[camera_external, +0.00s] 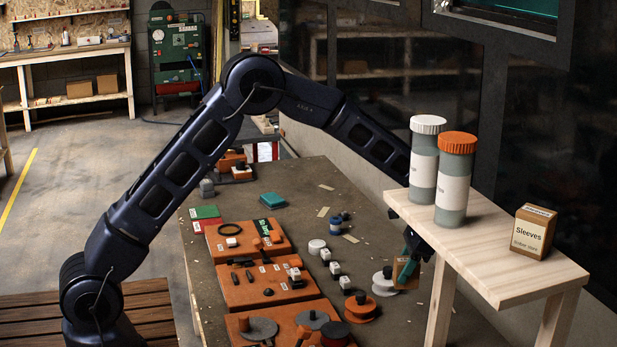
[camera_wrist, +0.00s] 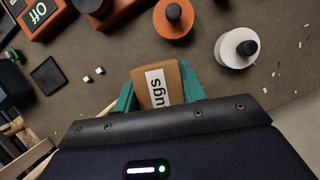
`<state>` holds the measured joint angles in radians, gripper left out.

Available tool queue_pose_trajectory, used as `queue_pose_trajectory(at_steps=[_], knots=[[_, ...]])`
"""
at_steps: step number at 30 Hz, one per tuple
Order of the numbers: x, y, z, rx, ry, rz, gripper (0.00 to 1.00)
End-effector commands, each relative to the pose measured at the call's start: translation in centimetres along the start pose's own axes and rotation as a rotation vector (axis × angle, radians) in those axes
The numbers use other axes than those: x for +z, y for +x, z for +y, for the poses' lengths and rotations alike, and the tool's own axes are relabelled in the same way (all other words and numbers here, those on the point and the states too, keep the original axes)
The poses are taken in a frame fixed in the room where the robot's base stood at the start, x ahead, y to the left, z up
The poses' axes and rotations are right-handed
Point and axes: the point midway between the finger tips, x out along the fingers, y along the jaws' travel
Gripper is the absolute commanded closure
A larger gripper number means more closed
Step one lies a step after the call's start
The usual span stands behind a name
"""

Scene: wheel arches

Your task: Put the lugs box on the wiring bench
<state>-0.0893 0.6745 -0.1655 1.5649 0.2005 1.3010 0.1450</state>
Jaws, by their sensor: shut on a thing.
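The lugs box is a small brown carton with a white label reading "ugs" in the wrist view (camera_wrist: 158,84). My gripper (camera_wrist: 160,92) has its teal fingers shut on both sides of it. In the external view my gripper (camera_external: 411,258) is below the pale wooden bench top and left of its leg, with the box (camera_external: 401,272) in its fingers above the grey-brown surface. The pale bench (camera_external: 515,265) stands at the right. No sign shows which surface is the wiring bench.
A white-capped jar (camera_external: 424,160), an orange-capped jar (camera_external: 454,180) and a Sleeves box (camera_external: 532,232) stand on the pale bench. Its front part is clear. Orange panels (camera_external: 262,285) and spools (camera_external: 360,308) crowd the grey-brown table (camera_external: 300,190). A dark wall stands behind.

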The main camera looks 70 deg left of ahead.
Motion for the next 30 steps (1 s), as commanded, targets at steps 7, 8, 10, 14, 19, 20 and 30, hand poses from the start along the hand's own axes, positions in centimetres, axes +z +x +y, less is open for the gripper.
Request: queue_pose_trajectory(at_steps=[7, 8, 10, 14, 19, 20, 30], knots=[[1.1, 0.8, -6.6, 0.035, -0.082, 0.001, 0.85], [1.4, 1.0, -7.8, 0.041, -0.095, 0.001, 0.85], [2.0, 1.3, -10.5, 0.055, -0.128, 0.001, 0.85], [3.5, 2.2, -15.4, 0.082, -0.188, 0.001, 0.85], [6.0, 3.5, -21.7, 0.115, -0.267, 0.001, 0.85], [6.5, 3.7, -22.7, 0.12, -0.28, 0.001, 0.85], [13.1, 7.0, -34.1, 0.184, -0.431, 0.002, 0.85]])
